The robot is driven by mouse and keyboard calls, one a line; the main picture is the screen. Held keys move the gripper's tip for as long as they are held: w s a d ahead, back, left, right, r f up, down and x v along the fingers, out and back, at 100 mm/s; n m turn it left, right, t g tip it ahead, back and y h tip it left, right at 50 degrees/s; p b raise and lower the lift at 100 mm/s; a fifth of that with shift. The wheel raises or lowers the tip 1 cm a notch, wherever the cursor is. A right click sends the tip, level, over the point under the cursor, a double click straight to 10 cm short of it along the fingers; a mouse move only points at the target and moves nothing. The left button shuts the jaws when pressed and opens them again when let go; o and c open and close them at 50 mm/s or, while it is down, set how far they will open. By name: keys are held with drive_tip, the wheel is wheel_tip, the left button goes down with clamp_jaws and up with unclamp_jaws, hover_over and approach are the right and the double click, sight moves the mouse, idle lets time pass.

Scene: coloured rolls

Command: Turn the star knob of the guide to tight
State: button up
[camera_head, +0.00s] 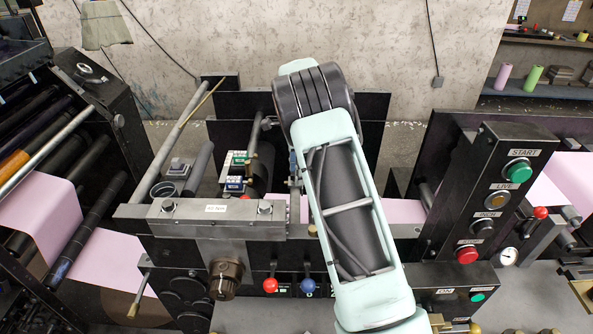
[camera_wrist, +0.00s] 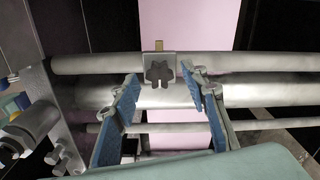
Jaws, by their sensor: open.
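The dark star knob (camera_wrist: 159,75) shows in the wrist view, on the front of a small grey guide block (camera_wrist: 171,60). The block sits on a round horizontal bar, with a pink web behind it and a small brass-coloured piece at its top. My gripper (camera_wrist: 160,82) is open, with one blue-padded finger on each side of the knob. Both fingers appear apart from the knob, and nothing is between the pads. How tight the knob is cannot be seen. In the head view my arm covers much of the middle of the machine, and the knob cannot be made out.
More bars (camera_wrist: 280,93) run across the wrist view near the fingers. A metal side plate with fittings (camera_wrist: 45,125) stands at its left. In the head view, a button panel (camera_head: 497,190) stands right of my arm, and red (camera_head: 270,285) and blue (camera_head: 308,286) ball levers lie left of it.

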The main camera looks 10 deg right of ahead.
drive_tip(key=shift+r, duration=0.1)
wheel_tip(320, 180, up, 12)
idle(0.4)
